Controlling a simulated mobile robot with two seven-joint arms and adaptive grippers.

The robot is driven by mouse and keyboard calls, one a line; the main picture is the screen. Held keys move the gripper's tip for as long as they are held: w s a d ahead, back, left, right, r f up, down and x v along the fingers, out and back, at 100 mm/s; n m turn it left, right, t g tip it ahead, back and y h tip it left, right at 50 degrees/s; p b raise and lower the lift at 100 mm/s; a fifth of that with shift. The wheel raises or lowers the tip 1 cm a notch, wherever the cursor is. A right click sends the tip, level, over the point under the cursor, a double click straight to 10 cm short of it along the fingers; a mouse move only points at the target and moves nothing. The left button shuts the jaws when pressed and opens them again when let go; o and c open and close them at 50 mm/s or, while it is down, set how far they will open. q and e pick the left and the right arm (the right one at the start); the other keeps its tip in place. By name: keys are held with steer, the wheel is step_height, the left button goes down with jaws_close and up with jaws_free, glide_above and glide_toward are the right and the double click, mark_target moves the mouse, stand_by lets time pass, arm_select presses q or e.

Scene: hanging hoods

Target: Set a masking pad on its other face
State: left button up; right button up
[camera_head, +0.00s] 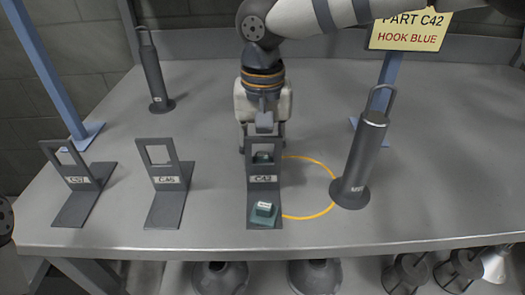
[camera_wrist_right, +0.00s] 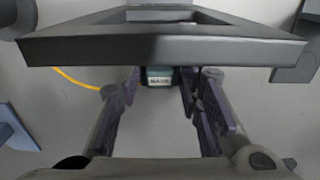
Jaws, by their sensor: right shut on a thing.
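A green masking pad (camera_head: 263,158) shows through the window of the grey stand marked C42 (camera_head: 262,190). My right gripper (camera_head: 264,140) is behind that stand, pointing down, shut on this pad. In the right wrist view the masking pad (camera_wrist_right: 159,77), with a white label facing the camera, sits between the dark fingers (camera_wrist_right: 158,95). The stand's frame hides part of it. Whether it touches the table is unclear. A second green pad (camera_head: 264,213) with a white label on its raised block lies on the foot of the C42 stand.
Stands C57 (camera_head: 82,180) and C46 (camera_head: 166,180) are on the left. A tall grey hooked cylinder (camera_head: 360,160) stands close right, beside a yellow ring (camera_head: 310,216). Another cylinder (camera_head: 155,75) is back left. A sign (camera_head: 410,32) reads "PART C42 HOOK BLUE". Hoods hang below the table edge.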

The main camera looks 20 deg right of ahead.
steer(key=shift+f, duration=0.2)
stand_by(0.6)
steer(key=o, duration=1)
